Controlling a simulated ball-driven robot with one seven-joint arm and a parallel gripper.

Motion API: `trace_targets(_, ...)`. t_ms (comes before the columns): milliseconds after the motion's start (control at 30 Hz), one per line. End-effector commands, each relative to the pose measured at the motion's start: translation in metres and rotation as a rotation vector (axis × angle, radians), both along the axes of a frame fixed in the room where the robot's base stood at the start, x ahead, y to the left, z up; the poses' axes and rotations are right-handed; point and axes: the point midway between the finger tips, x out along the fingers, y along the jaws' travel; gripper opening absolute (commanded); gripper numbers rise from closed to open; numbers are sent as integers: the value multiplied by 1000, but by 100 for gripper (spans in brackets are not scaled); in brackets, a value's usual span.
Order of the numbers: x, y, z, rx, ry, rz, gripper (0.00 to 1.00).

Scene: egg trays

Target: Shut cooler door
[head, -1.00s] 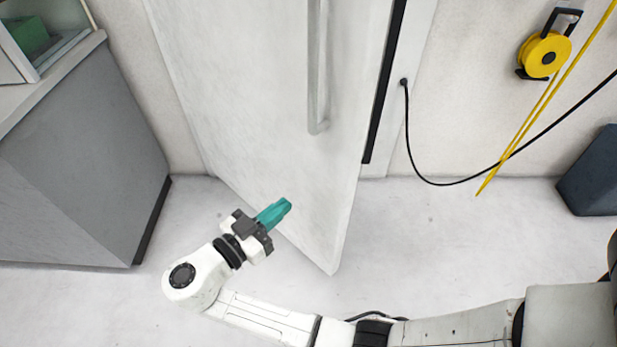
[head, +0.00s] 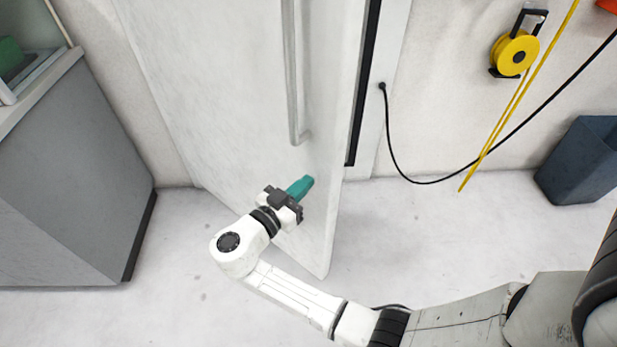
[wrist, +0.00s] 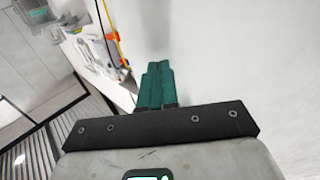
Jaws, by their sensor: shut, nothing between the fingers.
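The cooler door (head: 230,90) is a large pale panel standing ajar, with its free edge swung out toward me and a dark seal strip showing behind it. A long vertical handle (head: 293,75) runs down its face. My gripper (head: 304,184) has teal fingers, shut and empty, at the door's lower face near the free edge, below the handle. I cannot tell whether the fingertips touch the panel. In the wrist view the teal fingers (wrist: 156,84) are together, with a pale surface filling the right side.
A grey cabinet (head: 70,180) stands at the left. On the right wall hang a yellow reel (head: 516,55), a yellow cord and a black cable (head: 425,183). A dark bin (head: 582,160) stands at the right. The floor between the door and the bin is clear.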

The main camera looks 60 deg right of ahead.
Motion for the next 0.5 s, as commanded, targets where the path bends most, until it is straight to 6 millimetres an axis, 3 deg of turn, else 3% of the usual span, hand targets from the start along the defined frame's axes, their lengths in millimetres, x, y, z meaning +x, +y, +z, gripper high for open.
trace_targets(200,-2,-18,0,0,0,0,0)
trace_targets(500,-2,-20,0,0,0,1,0)
